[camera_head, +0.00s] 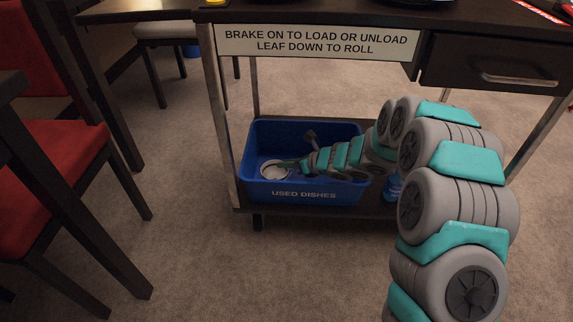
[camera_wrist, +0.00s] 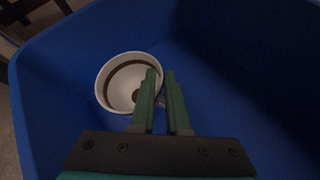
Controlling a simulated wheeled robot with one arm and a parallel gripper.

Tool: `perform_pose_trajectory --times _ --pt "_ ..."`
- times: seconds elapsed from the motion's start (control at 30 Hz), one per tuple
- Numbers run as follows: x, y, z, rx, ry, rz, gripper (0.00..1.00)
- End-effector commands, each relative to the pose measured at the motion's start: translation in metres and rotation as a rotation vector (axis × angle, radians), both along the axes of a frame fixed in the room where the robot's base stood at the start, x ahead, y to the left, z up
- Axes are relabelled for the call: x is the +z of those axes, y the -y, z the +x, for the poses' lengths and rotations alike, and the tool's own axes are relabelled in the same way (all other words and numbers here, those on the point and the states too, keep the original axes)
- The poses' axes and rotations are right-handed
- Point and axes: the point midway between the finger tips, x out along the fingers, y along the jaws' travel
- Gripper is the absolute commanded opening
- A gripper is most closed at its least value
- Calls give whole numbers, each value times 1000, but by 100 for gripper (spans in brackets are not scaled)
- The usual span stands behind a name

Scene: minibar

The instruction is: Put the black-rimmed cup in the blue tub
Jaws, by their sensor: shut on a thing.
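The blue tub (camera_head: 305,193), labelled "USED DISHES", stands on the cart's lower shelf; its blue walls fill most of the wrist view (camera_wrist: 50,75). A white cup (camera_head: 268,172) with a dark band around the inside near its rim shows within the tub's left part. In the wrist view the cup (camera_wrist: 112,92) has its open mouth toward the camera. My gripper (camera_head: 294,164) reaches into the tub from the right. Its green fingers (camera_wrist: 161,72) are shut on the cup at its right side, partly covering it. Whether the cup touches the tub floor is unclear.
A blue object (camera_head: 393,186) stands right of the tub, partly hidden by my arm. Red chairs (camera_head: 60,130) stand at left.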

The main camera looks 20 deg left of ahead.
Motion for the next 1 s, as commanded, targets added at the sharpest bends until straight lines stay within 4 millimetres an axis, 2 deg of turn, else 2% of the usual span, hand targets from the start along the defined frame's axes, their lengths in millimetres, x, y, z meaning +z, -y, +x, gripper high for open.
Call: perform_pose_trajectory --times 0.2,0.23,0.47,0.77,1.0 --pt "-1 0 0 0 0 0 0" --pt "0 0 0 0 0 0 17" --pt "0 0 0 1 0 0 42" --pt "1 0 0 1 0 0 44" --pt "14 21 -7 -1 0 0 44"
